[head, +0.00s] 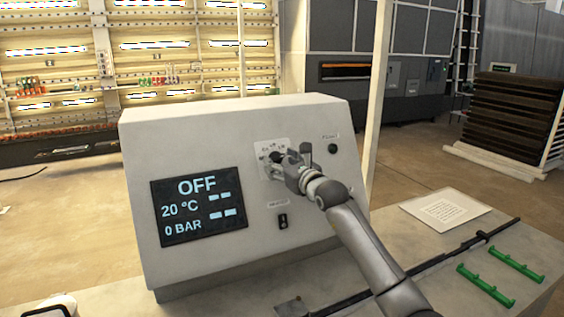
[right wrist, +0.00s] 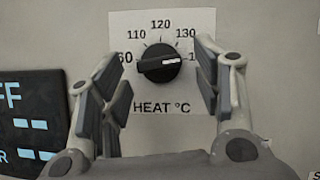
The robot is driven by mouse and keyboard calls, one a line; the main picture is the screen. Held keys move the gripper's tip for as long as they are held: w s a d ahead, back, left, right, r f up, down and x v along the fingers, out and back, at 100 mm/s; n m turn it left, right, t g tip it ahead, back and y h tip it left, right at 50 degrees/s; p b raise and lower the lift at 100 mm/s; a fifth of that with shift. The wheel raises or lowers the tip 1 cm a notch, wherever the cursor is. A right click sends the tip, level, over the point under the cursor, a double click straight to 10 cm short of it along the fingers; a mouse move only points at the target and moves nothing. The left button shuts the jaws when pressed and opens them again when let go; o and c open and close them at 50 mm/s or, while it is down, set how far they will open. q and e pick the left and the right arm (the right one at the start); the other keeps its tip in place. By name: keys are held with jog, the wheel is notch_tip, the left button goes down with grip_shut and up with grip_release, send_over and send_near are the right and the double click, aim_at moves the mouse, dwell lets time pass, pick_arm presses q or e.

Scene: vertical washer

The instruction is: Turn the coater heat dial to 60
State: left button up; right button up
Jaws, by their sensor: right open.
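The coater heat dial is a round black knob (right wrist: 159,63) on a white label reading "HEAT °C" in the right wrist view. Its white mark lies on the right side, toward a label partly hidden behind a finger. The 60 label is at the left, partly covered by the other finger. In the head view the dial's white label plate (head: 266,147) is on the sloped panel, and the knob is largely covered by my gripper. My right gripper (head: 282,164) is open in front of the dial, its fingers on either side of the knob. Contact is not visible. My left gripper is not in view.
The grey console (head: 235,120) carries a dark screen (head: 198,206) reading OFF, 20 °C and 0 BAR. A small black switch (head: 283,221) is below the dial, and a dark button (head: 332,148) is at upper right. A paper sheet (head: 444,210) and green handles (head: 486,284) lie to the right.

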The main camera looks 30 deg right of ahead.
jog(key=shift+c, duration=1.1)
jog(key=c, duration=0.8)
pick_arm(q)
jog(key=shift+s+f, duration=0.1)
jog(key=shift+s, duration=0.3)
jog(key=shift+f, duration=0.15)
